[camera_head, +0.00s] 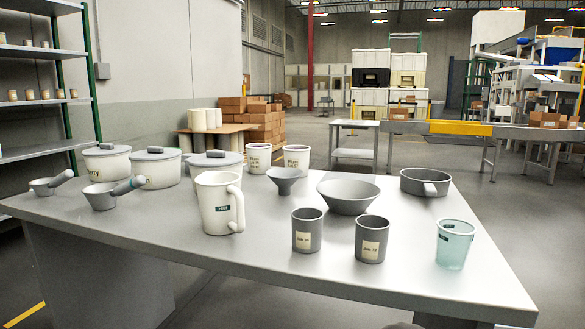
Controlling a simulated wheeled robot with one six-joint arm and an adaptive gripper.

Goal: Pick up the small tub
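No object is plainly marked as the small tub, and the label text is too small to read surely. Two small white open tubs with labels stand at the table's back: a left one (258,161) and a right one (296,159). Three larger white tubs with grey lids stand at the left: one far left (106,164), one in the middle (156,171) and one (201,178) partly hidden behind a white jug (217,212). Two dark grey labelled cups stand at the front, a left one (306,238) and a right one (371,247). My gripper is not in view.
The grey table (270,263) also holds a funnel (286,179), a wide bowl (347,200), a handled grey pan (425,184), a clear teal cup (454,251) and two scoops, one (47,186) behind the other (103,197). The front left of the table is clear.

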